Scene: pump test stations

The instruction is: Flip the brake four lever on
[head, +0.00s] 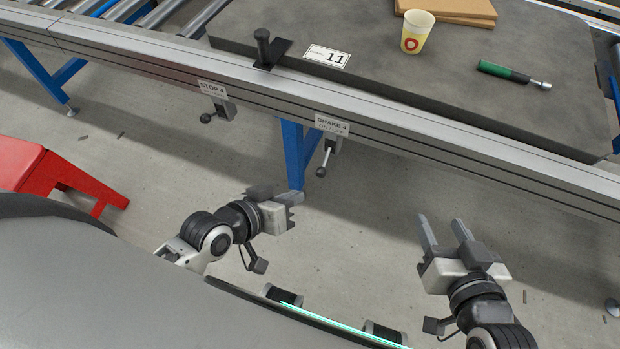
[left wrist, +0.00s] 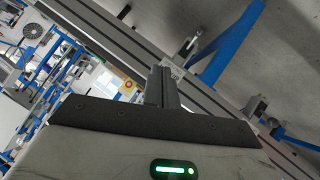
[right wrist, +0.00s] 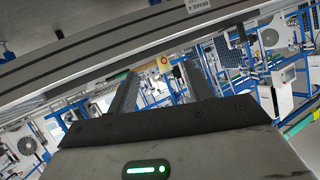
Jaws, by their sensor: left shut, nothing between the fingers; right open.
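The brake four lever (head: 325,158) is a thin rod with a dark ball knob, hanging down from a bracket under the conveyor's front rail. Its label, BRAKE 4 (head: 332,124), is on the rail just above; the on and off markings are too small to read. My left gripper (head: 293,198) is shut and empty, below and a little left of the lever, apart from it. Its closed fingers show in the left wrist view (left wrist: 162,88). My right gripper (head: 444,226) is open and empty, lower and to the right of the lever.
The STOP 4 lever (head: 207,116) hangs farther left on the rail (head: 420,145). A blue leg (head: 293,150) stands just left of the brake lever. A red step (head: 50,172) is at left. A grey slab (head: 370,75) on the conveyor bears a cup (head: 417,32) and a green-handled tool (head: 505,73).

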